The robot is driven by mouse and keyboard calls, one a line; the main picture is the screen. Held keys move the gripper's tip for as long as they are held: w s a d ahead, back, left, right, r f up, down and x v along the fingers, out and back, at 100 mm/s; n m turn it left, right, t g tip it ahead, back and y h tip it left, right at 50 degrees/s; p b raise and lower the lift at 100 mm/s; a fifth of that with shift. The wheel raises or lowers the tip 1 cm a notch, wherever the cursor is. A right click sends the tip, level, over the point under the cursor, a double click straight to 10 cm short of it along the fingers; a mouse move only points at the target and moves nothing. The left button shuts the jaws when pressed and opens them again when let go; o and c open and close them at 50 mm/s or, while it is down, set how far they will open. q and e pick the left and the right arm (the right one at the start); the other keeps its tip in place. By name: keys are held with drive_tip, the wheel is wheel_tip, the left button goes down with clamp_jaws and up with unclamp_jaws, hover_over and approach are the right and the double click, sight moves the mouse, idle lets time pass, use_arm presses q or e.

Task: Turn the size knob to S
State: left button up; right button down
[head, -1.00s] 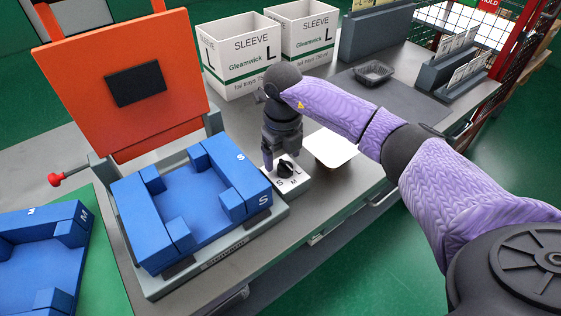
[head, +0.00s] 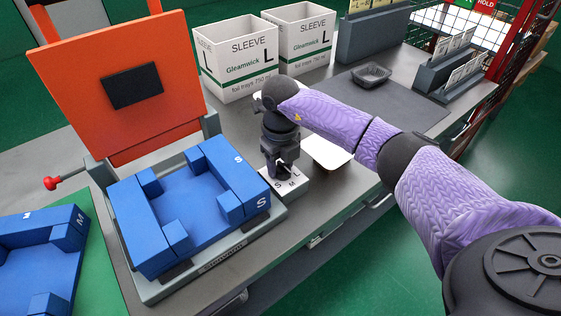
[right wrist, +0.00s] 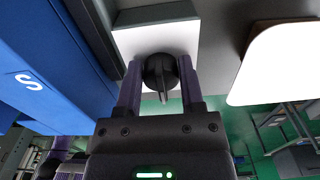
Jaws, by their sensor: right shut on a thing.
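The size knob is black and round with a raised pointer; it shows clearly in the right wrist view (right wrist: 160,76), on a white plate (right wrist: 158,40). In the head view the plate (head: 296,181) lies right of the blue S block, with printed letters S and M visible and L partly hidden. My right gripper (head: 280,174) points down over the plate. In the right wrist view its two fingers (right wrist: 160,88) stand on either side of the knob and are shut on it. The pointer faces the gripper body in that view; which letter it marks cannot be told. My left gripper is out of view.
The blue S block (head: 238,166) sits in a grey press with a raised orange lid (head: 120,82), close left of the gripper. A white pad (head: 328,152) lies right of it. SLEEVE boxes (head: 240,58) and a dark foil tray (head: 371,74) stand behind.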

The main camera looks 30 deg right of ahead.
drive_tip(key=m+p, duration=0.2)
drive_tip(key=m, duration=0.1)
drive_tip(key=shift+d+r, duration=0.15)
drive_tip(key=shift+r, duration=0.05)
drive_tip(key=m+p, duration=0.4)
drive_tip(key=m, duration=0.1)
drive_tip(key=shift+d+m, duration=0.2)
drive_tip(key=shift+m, duration=0.1)
drive_tip(key=shift+s+f+m+p, duration=0.15)
drive_tip(key=shift+m+p, duration=0.7)
drive_tip(key=shift+m, duration=0.65)
drive_tip(key=shift+d, duration=0.1)
